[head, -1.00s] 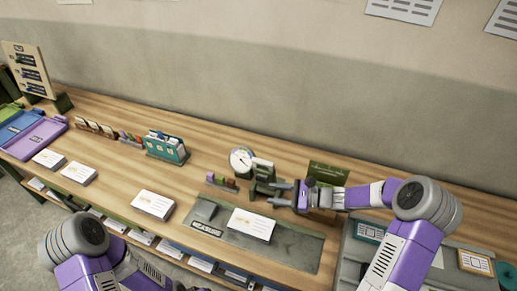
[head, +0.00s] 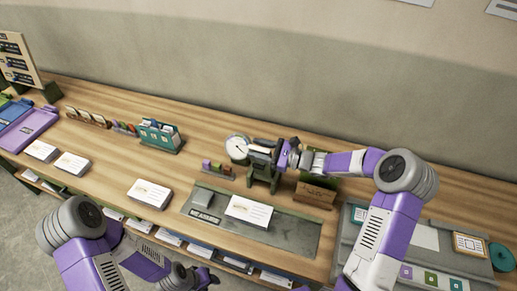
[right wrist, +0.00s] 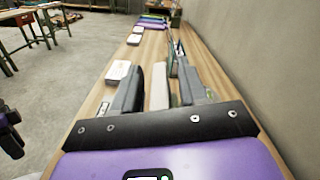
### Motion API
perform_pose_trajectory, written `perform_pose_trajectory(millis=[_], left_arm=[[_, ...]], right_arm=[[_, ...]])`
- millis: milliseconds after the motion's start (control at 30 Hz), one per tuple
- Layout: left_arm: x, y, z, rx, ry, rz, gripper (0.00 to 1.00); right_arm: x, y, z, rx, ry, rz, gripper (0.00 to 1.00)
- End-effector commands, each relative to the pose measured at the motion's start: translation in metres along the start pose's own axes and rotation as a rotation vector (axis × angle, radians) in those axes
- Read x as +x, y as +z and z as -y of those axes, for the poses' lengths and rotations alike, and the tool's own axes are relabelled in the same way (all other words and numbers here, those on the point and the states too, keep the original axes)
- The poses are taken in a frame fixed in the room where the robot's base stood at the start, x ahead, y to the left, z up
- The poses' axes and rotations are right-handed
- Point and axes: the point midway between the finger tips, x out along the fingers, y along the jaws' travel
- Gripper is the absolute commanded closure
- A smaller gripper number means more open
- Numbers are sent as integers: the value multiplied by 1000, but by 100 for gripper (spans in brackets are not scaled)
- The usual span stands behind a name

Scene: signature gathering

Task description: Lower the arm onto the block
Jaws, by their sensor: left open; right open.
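A small green stand (head: 262,180) with a round dial (head: 237,147) stands near the back of the table. A pale bar, which looks like its arm (head: 260,151), sits at its top. My right gripper (head: 264,147) is open at this bar, its fingers pointing left. In the right wrist view, the pale bar (right wrist: 160,88) lies between the two spread fingers, with gaps showing. My left gripper (head: 205,278) is low at the front edge, partly cut off by the frame. I cannot tell which thing is the block; the area under the bar is mostly hidden.
A grey mat (head: 290,238) in front of the stand bears a card stack (head: 249,211). A brown box (head: 315,194) is right of the stand. A small coloured rack (head: 217,168) and a teal holder (head: 160,136) are left. Bare wood lies between.

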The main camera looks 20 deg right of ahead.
Motion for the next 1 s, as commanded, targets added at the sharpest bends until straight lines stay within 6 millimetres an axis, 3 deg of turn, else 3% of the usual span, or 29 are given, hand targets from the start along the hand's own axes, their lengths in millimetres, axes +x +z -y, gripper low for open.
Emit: perform_pose_trajectory(millis=[167, 433, 767, 1000], left_arm=[[0, 0, 0, 0, 0, 0, 57], [0, 0, 0, 0, 0, 0, 57], [1, 0, 0, 0, 0, 0, 57], [14, -1, 5, 0, 0, 0, 57]], right_arm=[[0, 0, 0, 0, 0, 0, 59], [0, 0, 0, 0, 0, 1, 100], [0, 0, -1, -3, 2, 1, 100], [14, -1, -13, -53, 23, 10, 100]])
